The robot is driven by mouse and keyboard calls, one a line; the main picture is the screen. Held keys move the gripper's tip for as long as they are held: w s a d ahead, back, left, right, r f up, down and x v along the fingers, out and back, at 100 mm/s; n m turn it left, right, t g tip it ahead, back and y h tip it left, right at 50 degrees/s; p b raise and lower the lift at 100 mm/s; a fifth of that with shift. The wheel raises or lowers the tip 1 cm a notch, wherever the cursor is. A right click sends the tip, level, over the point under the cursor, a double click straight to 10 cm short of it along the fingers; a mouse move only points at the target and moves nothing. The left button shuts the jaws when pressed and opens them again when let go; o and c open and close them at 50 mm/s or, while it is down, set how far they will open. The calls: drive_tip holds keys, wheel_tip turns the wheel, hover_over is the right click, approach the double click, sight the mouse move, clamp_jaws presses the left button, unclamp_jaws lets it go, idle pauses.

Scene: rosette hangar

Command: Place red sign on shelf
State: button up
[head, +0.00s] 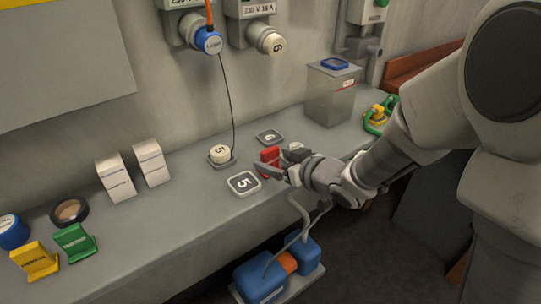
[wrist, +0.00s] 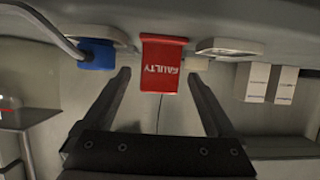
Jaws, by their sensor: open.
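A red sign (head: 269,156) stands on the grey shelf (head: 190,205) along the wall, between the square plates marked 5 (head: 243,183) and 6 (head: 269,136). In the wrist view the red sign (wrist: 162,62) shows white lettering that reads FAULTY upside down. My gripper (head: 275,167) is at the sign in the head view and hides part of it. In the wrist view my gripper (wrist: 158,77) is open, one finger on each side of the sign, with visible gaps. I cannot tell how deep the sign sits between the fingers.
A white round cap marked 5 (head: 220,154) sits left of the sign. Two white stands (head: 152,162), a green sign (head: 74,243) and a yellow sign (head: 35,260) are farther left. A grey bin (head: 333,95) stands behind right. Blue equipment (head: 262,277) is below the shelf.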

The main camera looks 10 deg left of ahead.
drive_tip(key=p+v, duration=0.2)
drive_tip(key=v, duration=0.7)
drive_tip(key=d+r+m+t+h, duration=0.1)
drive_tip(key=d+r+m+h, duration=0.2)
drive_tip(key=d+h, duration=0.35)
drive_tip(key=d+r+m+t+h, duration=0.1)
drive_tip(key=d+r+m+h, duration=0.25)
drive_tip(key=d, duration=0.65)
drive_tip(key=s+d+r+m+g, duration=0.1)
drive_tip(key=s+g, duration=0.1)
drive_tip(key=s, duration=0.6)
drive_tip(key=s+d+r+m+g, duration=0.1)
drive_tip(key=s+m+g, duration=0.1)
drive_tip(key=s, duration=0.7)
drive_tip(key=shift+d+g, duration=0.3)
drive_tip(key=shift+g, duration=0.4)
drive_tip(key=shift+r, duration=0.1)
wheel_tip(320, 180, up, 14)
drive_tip(key=p, duration=1.4)
drive_tip(key=shift+p, duration=0.3)
drive_tip(key=shift+r, duration=0.1)
